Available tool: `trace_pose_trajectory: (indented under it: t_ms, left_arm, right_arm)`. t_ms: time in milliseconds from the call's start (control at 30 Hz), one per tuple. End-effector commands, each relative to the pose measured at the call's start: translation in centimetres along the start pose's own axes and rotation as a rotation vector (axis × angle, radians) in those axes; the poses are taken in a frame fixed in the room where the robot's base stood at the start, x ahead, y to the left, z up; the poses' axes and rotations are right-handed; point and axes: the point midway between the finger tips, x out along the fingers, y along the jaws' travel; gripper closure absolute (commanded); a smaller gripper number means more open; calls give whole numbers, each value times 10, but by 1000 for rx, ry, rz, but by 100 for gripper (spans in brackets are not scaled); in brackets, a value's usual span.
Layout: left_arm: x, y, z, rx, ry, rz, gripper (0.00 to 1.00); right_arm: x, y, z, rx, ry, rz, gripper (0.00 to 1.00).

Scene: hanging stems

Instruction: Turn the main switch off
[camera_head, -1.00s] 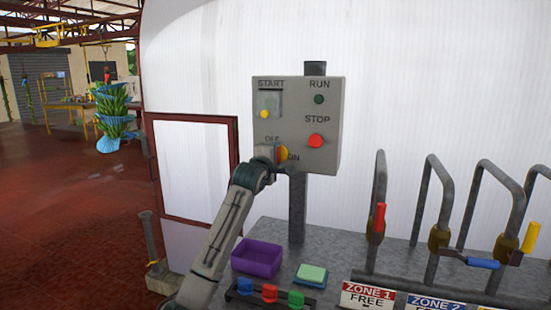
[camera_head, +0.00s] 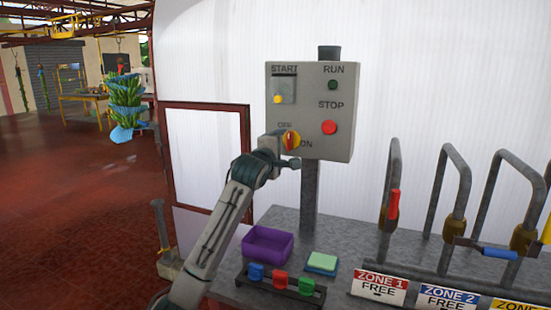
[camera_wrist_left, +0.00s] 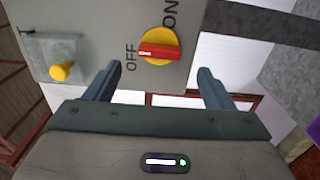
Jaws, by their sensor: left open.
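The main switch (camera_head: 291,140) is a yellow disc with a red handle, low on the grey control box (camera_head: 312,100). It also shows in the left wrist view (camera_wrist_left: 160,50), with OFF to its left and ON above right. The red handle lies sideways in that view, one end toward the OFF label. My left gripper (camera_head: 282,151) is in front of the switch. In the left wrist view its fingers (camera_wrist_left: 155,82) are apart and empty, with the switch beyond the gap between them. No contact with the handle shows. My right gripper is not in view.
The box also carries a yellow START lever (camera_head: 278,99), a red STOP button (camera_head: 329,127) and a dark RUN lamp (camera_head: 332,85). Below are a purple bin (camera_head: 268,244), a green-topped block (camera_head: 322,262) and coloured clips (camera_head: 280,280). Pipes with valve levers stand right.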

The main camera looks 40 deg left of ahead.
Motion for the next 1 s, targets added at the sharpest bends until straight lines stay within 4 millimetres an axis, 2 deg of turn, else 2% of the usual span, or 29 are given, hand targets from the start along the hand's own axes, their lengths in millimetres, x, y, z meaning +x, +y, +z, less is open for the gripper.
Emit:
trace_pose_trajectory:
  t_ms: [100, 300, 1000]
  left_arm:
    - [-22, -3, 0, 3, 0, 1, 24]
    - [-40, -1, 0, 1, 1, 1, 24]
    - [-44, 0, 0, 0, 1, 0, 24]
  right_arm:
    - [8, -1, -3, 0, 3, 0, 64]
    - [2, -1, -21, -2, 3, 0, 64]
    - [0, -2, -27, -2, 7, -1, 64]
